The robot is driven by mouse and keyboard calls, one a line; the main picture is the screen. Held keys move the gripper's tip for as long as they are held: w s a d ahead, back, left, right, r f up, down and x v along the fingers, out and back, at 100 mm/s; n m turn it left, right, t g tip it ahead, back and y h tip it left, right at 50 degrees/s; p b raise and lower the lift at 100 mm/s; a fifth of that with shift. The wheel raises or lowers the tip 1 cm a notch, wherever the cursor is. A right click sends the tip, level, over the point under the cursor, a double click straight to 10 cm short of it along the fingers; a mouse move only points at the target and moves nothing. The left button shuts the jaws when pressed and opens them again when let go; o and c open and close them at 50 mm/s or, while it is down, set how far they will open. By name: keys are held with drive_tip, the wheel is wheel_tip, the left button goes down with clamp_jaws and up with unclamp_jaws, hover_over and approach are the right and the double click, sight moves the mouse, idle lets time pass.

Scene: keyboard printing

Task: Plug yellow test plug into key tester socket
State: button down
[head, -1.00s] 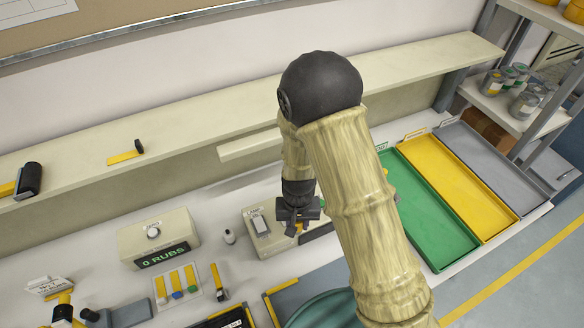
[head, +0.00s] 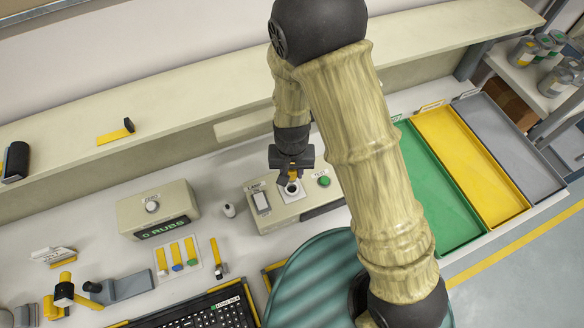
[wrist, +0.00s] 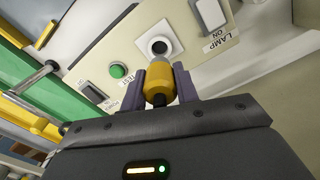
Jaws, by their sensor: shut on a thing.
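The yellow test plug (wrist: 157,88) is held between the two fingers of my gripper (wrist: 159,84), which is shut on it. In the wrist view its front end points at the socket (wrist: 158,46), a dark hole in a white ring on the key tester (wrist: 128,44). The tip appears close to the ring's near edge; I cannot tell whether they touch. In the head view my gripper (head: 291,170) is over the back of the key tester (head: 290,215), with the plug (head: 293,177) just behind the socket (head: 292,189). The plug is not seen inside the hole.
The tester carries a lamp switch (head: 261,202) and a green test button (head: 324,181). A counter box reading "0 RUBS" (head: 160,210) stands left. Green (head: 440,200) and yellow (head: 470,165) trays lie right. A shelf (head: 200,115) runs behind; a keyboard (head: 205,315) lies in front.

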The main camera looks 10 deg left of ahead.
drive_tip(key=shift+f, duration=0.1)
drive_tip(key=shift+f+b, duration=1.9)
drive_tip(key=shift+f, duration=0.55)
drive_tip(key=shift+f, duration=0.5)
drive_tip(key=shift+f+b, duration=0.5)
drive_tip(key=shift+f, duration=0.2)
idle(1.5)
drive_tip(key=c, duration=1)
unclamp_jaws()
drive_tip(key=shift+d, duration=0.1)
drive_tip(key=shift+o, duration=0.2)
wheel_tip(320, 180, up, 6)
drive_tip(key=p, duration=0.5)
drive_tip(key=shift+r, duration=0.1)
